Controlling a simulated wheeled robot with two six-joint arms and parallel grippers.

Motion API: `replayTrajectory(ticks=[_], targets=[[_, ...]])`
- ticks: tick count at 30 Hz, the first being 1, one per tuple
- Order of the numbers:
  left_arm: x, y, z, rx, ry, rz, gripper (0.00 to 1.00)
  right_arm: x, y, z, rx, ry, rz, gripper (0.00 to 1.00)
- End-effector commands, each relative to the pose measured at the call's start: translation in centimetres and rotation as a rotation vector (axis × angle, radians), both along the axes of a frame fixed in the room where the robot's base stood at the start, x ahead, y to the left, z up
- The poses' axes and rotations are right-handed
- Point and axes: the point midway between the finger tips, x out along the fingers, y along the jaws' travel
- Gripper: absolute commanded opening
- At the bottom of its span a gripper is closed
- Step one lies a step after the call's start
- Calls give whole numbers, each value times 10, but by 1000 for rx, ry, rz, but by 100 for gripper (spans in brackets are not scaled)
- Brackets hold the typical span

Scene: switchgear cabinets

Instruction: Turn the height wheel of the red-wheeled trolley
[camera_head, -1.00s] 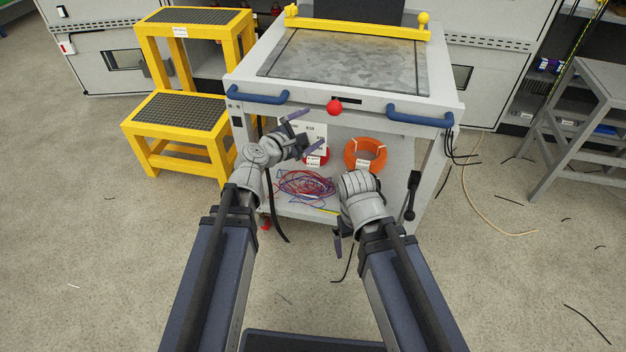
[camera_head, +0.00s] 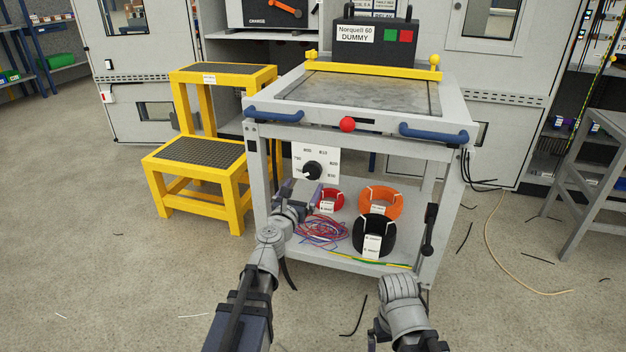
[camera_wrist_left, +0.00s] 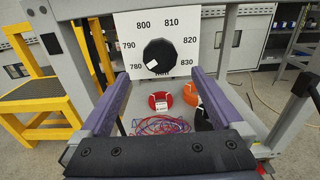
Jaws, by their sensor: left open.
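The grey trolley (camera_head: 350,137) stands ahead of me. Its height wheel (camera_head: 313,170) is a round black knob on a white plate with numbers, under the top. In the left wrist view the wheel (camera_wrist_left: 158,56) is centred beyond the fingertips, with numbers from 780 to 830 around it. My left gripper (camera_head: 304,188) is open in front of and just below the wheel; its two purple fingers (camera_wrist_left: 159,74) are apart with nothing between them. I cannot tell the exact gap to the wheel. My right wrist is low in front; its fingers are not clearly visible. The trolley's castors are hardly visible.
The lower shelf holds an orange coil (camera_head: 381,201), a black coil (camera_head: 374,235), a red roll (camera_head: 331,199) and loose wires (camera_head: 322,232). A black crank handle (camera_head: 429,230) is on the right leg. Yellow steps (camera_head: 200,156) stand left.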

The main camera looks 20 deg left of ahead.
Motion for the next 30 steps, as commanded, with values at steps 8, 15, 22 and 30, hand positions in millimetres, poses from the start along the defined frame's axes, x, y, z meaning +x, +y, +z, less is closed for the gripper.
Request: replayTrajectory(ticks=[8,15,22,30], targets=[[32,-1,0,2,0,-1,100,0,0,0,0,0,0,100],[68,-2,0,3,0,-2,100,0,0,0,0,0,0,100],[76,-3,0,3,0,-2,100,0,0,0,0,0,0,100],[76,-3,0,3,0,-2,85,0,0,0,0,0,0,100]])
